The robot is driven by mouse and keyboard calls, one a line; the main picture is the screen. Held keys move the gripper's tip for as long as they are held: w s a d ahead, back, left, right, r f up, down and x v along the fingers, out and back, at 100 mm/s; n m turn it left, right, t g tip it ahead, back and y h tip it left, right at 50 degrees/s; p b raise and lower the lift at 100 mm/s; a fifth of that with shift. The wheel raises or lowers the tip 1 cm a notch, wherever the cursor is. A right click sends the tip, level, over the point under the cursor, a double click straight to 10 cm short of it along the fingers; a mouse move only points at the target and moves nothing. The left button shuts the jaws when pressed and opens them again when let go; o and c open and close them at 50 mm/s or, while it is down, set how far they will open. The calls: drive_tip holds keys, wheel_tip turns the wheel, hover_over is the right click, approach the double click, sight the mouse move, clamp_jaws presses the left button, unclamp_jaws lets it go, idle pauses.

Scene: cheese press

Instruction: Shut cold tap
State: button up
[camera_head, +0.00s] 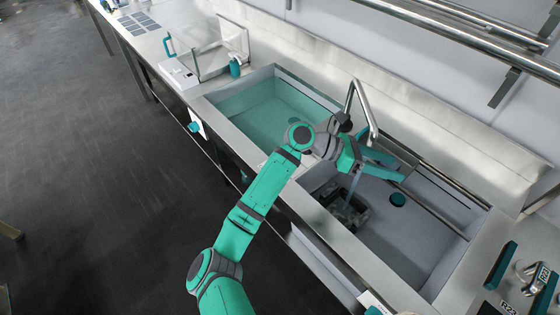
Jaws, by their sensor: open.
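A steel tap spout (362,108) rises as a bent pipe at the back of the sinks, near the divider between the two basins. My gripper (390,166) is open, with its teal fingers spread above the right basin (430,228), just in front of and to the right of the spout. Nothing shows between the fingers. My wrist and gripper hide the tap's base, and I cannot make out the cold handle or whether it is turned. A pale bluish strip (354,184) shows below my gripper; I cannot tell whether it is running water.
A dark object (346,208) and a teal disc (398,199) lie in the right basin. The left basin (265,108) has a teal tint. Steel rails (480,35) run along the wall above. Small metal items (535,278) sit at right.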

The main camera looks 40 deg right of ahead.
drive_tip(key=w+a+f+m+t+y, duration=0.1)
drive_tip(key=w+a+f+t+y, duration=0.3)
drive_tip(key=w, duration=0.5)
drive_tip(key=w+a+f+m+t+y, duration=0.1)
drive_tip(key=w+a+f+t+y, duration=0.3)
drive_tip(key=w, duration=0.6)
drive_tip(key=w+a+r+t+y, duration=0.2)
drive_tip(key=w+a+r+t, duration=0.1)
drive_tip(key=w+a, duration=0.5)
drive_tip(key=f, duration=0.6)
drive_tip(key=w+f, duration=0.1)
drive_tip(key=f, duration=0.3)
drive_tip(key=shift+d, duration=0.4)
drive_tip(key=shift+f, duration=0.1)
drive_tip(key=c, duration=1)
